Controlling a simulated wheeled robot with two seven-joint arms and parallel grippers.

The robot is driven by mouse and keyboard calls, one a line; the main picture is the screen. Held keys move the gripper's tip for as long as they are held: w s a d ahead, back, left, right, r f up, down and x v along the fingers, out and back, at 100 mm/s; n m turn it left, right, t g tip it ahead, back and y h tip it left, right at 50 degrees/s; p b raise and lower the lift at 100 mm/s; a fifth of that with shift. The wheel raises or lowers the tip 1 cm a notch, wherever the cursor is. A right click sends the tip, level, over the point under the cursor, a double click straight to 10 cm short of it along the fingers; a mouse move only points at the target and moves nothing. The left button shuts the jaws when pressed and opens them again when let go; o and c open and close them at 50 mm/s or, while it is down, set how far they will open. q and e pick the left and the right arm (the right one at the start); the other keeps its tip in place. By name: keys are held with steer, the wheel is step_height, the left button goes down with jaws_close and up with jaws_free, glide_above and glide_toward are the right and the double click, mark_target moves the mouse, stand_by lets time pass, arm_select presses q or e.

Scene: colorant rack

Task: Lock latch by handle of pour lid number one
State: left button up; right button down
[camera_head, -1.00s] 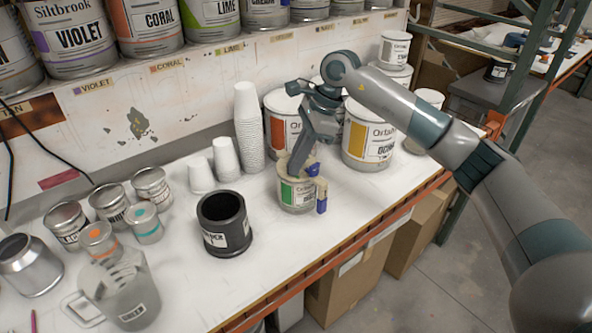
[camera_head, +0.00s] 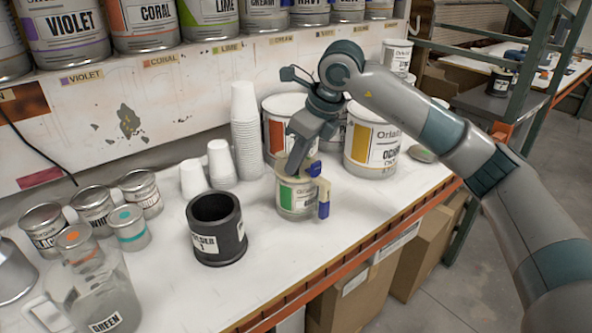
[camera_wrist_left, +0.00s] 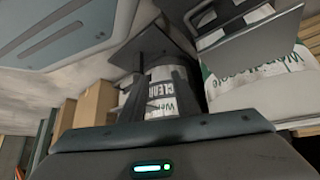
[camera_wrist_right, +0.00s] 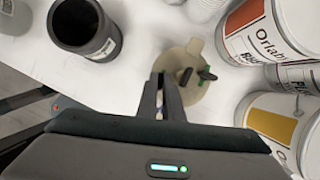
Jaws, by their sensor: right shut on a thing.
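The small can with a green label (camera_head: 287,194) stands upright on the bench with a beige pour lid on top. The lid's beige handle (camera_head: 322,189) hangs at its right side with a blue end, and a blue piece (camera_head: 314,168) shows at the top. In the right wrist view the beige pour lid (camera_wrist_right: 197,98) carries dark and green parts. My right gripper (camera_head: 293,170) points down at the lid and is shut on a small part, mostly hidden by the fingers; I take it as the latch handle. My left gripper (camera_wrist_left: 203,48) is open, away from the can.
A black container (camera_head: 217,229) stands left of the can. Stacked white cups (camera_head: 246,130) and large paint cans, one with a yellow label (camera_head: 362,140), stand close behind. Small tins (camera_head: 92,208) and a clear jug (camera_head: 100,298) are at the left. The bench front edge is clear.

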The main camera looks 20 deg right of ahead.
steer(key=shift+f+m, duration=0.1)
steer(key=shift+m, duration=0.2)
steer(key=shift+b, duration=0.3)
arm_select(q)
steer(key=shift+w+a+f, duration=0.2)
steer(key=shift+w+a, duration=0.05)
steer(key=shift+w, duration=0.05)
arm_select(e)
steer(key=shift+m, duration=0.4)
steer(key=c, duration=1.9)
jaws_free()
arm_select(q)
steer(key=shift+f, duration=0.1)
arm_select(e)
steer(key=shift+r, duration=0.25)
